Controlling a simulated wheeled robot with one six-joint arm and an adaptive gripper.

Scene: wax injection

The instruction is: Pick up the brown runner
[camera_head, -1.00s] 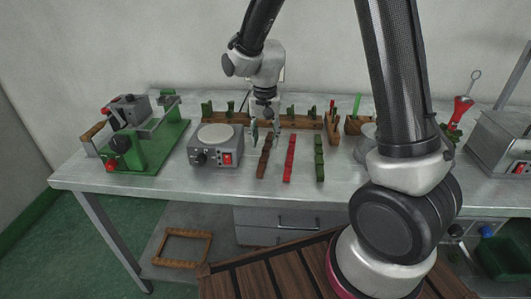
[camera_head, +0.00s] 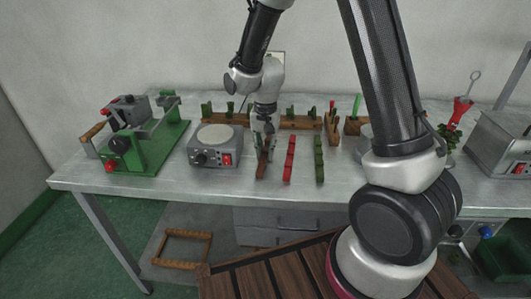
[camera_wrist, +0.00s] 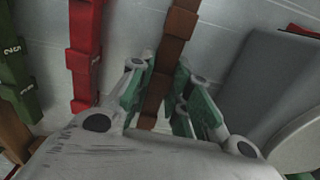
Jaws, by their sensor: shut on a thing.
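The brown runner (camera_wrist: 172,50) is a notched brown strip running up the middle of the wrist view. In the head view the brown runner (camera_head: 261,170) lies at the left of a row of three strips, partly hidden by my gripper. My gripper (camera_head: 265,150) is down at the runner on the table. In the wrist view my gripper (camera_wrist: 160,93) has its green-padded fingers on both sides of the runner, shut on it. Whether the runner touches the table is hard to tell.
A red runner (camera_head: 289,160) and a green runner (camera_head: 319,158) lie to the right. A grey heater box with a round plate (camera_head: 214,148) stands close on the left. A wooden rack (camera_head: 300,122) with green pieces is behind. Table space in front is clear.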

